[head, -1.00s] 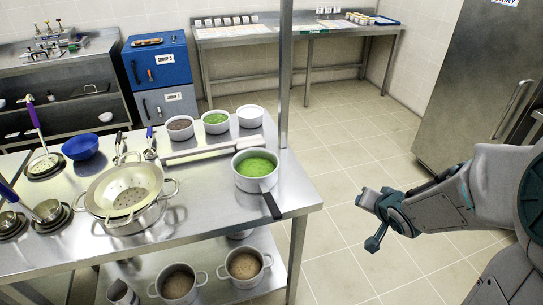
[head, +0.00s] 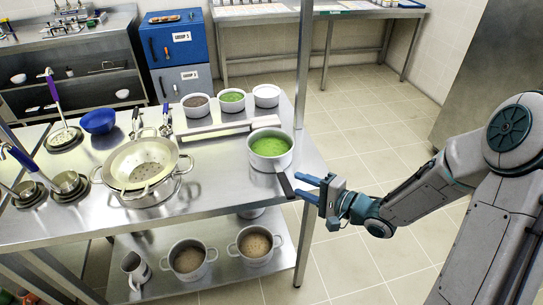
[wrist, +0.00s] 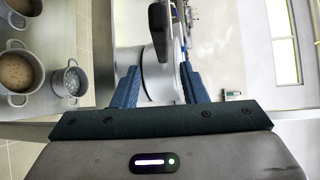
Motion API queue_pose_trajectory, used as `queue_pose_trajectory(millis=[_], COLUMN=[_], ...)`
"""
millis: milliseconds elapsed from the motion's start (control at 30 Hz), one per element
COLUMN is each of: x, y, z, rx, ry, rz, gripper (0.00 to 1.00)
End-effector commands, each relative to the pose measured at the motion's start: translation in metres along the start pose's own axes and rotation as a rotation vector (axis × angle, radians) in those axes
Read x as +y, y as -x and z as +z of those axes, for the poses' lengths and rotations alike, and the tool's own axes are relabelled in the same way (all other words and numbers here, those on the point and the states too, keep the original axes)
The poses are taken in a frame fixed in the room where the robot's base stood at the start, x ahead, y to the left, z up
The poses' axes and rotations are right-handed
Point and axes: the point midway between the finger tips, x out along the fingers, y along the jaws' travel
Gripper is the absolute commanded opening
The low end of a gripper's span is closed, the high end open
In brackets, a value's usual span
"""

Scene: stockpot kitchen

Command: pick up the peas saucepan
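The peas saucepan (head: 270,151) is a light grey pan with bright green contents. It stands on the steel table near its right corner. Its black handle (head: 285,185) points toward the front edge and my gripper. My gripper (head: 306,187) is open, its blue fingers close to the right of the handle end. In the wrist view the blue fingers (wrist: 156,88) are spread apart, with the dark handle (wrist: 158,32) showing ahead between them. The pan's side (wrist: 160,85) also shows beyond the fingers. I cannot tell whether the fingers touch the handle.
A colander on a pot (head: 140,165) stands left of the saucepan. Three small pots, one with green contents (head: 232,100), stand behind it. A steel post (head: 303,70) rises at the table's right edge. Pots (head: 255,244) sit on the lower shelf. The floor to the right is clear.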

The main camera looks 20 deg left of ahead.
Motion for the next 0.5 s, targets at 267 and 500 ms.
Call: queue_pose_trajectory(millis=[267,500], x=[0.0,-0.004], y=[-0.026,-0.055], z=[-0.001,-0.001], rx=[0.001,-0.002], ry=[0.002,0.003], rz=[0.001,0.002], gripper=[0.39,0.39])
